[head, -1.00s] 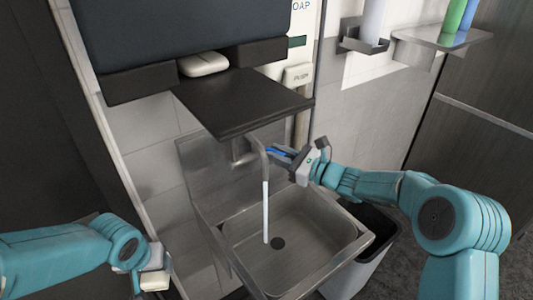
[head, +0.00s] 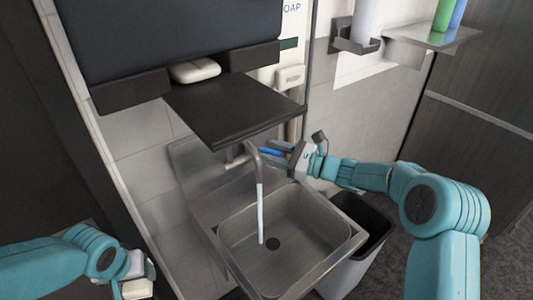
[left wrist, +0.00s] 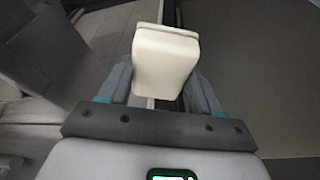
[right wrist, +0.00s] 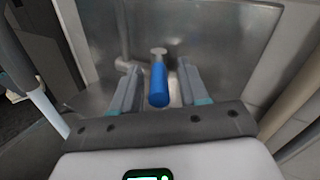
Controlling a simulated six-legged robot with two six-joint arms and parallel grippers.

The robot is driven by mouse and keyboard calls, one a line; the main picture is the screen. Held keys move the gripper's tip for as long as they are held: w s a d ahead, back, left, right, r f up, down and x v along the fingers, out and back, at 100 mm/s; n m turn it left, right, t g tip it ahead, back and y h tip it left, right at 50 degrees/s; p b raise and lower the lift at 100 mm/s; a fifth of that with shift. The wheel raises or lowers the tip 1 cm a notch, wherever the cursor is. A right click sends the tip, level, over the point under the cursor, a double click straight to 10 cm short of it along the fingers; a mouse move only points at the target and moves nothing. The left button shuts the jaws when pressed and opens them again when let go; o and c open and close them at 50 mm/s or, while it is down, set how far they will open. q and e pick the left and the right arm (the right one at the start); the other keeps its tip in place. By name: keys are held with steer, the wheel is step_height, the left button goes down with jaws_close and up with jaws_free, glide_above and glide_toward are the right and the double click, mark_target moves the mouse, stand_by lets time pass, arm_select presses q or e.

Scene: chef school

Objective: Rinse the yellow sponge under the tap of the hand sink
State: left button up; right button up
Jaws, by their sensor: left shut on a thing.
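The steel hand sink (head: 320,228) is in the middle of the head view. Its tap (head: 252,158) is running, and a pale water stream (head: 260,213) falls into the basin near the drain. My right gripper (head: 277,153) is at the tap's blue lever (right wrist: 158,86), with its fingers on either side and gaps showing in the right wrist view. My left gripper (left wrist: 160,88) is shut on a pale cream-yellow block, the sponge (left wrist: 165,60). It also shows low at the left in the head view (head: 138,289), left of the basin and away from the water.
A dark shelf (head: 235,105) and a dark dispenser (head: 170,40) overhang the tap. A bin (head: 350,268) stands right of the sink. A wall shelf with bottles (head: 430,33) is at upper right. Open space lies between my left gripper and the basin.

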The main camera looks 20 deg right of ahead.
steer(key=shift+f, duration=0.15)
steer(key=shift+s+d, duration=0.15)
steer(key=shift+d, duration=0.05)
arm_select(q)
steer(key=shift+f+b, duration=0.8)
arm_select(e)
steer(key=v, duration=1.1)
steer(key=shift+s+d, duration=0.2)
steer(key=shift+s, duration=0.05)
arm_select(q)
steer(key=shift+s, duration=0.1)
arm_select(e)
steer(key=shift+s, duration=0.1)
